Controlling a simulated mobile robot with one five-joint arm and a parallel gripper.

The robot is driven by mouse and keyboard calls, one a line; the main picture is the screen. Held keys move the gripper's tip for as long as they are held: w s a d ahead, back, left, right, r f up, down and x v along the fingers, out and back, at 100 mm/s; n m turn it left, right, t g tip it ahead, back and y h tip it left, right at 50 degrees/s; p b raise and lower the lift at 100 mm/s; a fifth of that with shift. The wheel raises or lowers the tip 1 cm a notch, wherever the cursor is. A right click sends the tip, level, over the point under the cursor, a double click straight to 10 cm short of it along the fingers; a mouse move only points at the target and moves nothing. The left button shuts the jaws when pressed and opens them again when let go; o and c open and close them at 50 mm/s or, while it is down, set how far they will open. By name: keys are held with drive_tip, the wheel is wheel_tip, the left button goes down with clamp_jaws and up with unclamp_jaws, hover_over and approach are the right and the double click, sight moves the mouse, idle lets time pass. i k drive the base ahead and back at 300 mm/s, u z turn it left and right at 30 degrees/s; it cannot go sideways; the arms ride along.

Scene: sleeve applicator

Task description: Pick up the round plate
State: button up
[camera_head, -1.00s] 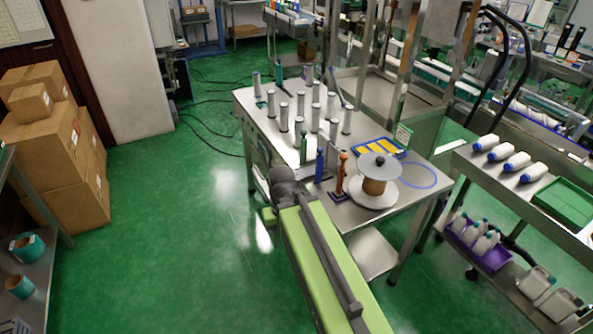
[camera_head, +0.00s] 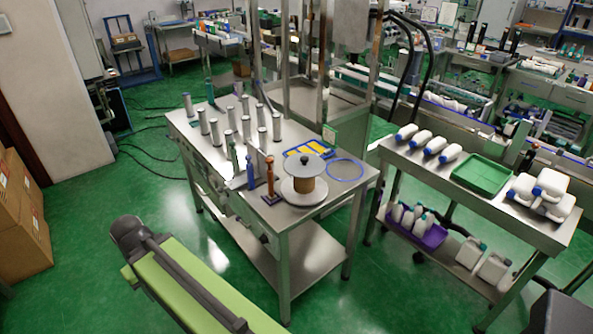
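A round grey plate (camera_head: 306,164) with a small dark knob lies on top of a brown spool core (camera_head: 304,184) on the steel table. A wider white round disc (camera_head: 303,197) is under the core, on the table top. I cannot tell from looks alone which disc is the named plate. My lime-green arm with a dark grey joint shows at the lower left, in front of the table and apart from the spool. My gripper does not show.
The steel table (camera_head: 296,224) also holds several white-and-grey cylinders, an orange post (camera_head: 270,177), a blue post (camera_head: 251,173), a yellow-and-blue tray (camera_head: 312,150) and a blue ring (camera_head: 345,169). A cart (camera_head: 468,208) with bottles and a green tray (camera_head: 482,173) stands right. Green floor is clear at left.

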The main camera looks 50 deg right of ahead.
sight(303, 165)
drive_tip(key=z, duration=0.35)
drive_tip(key=i, duration=1)
drive_tip(key=u, duration=0.4)
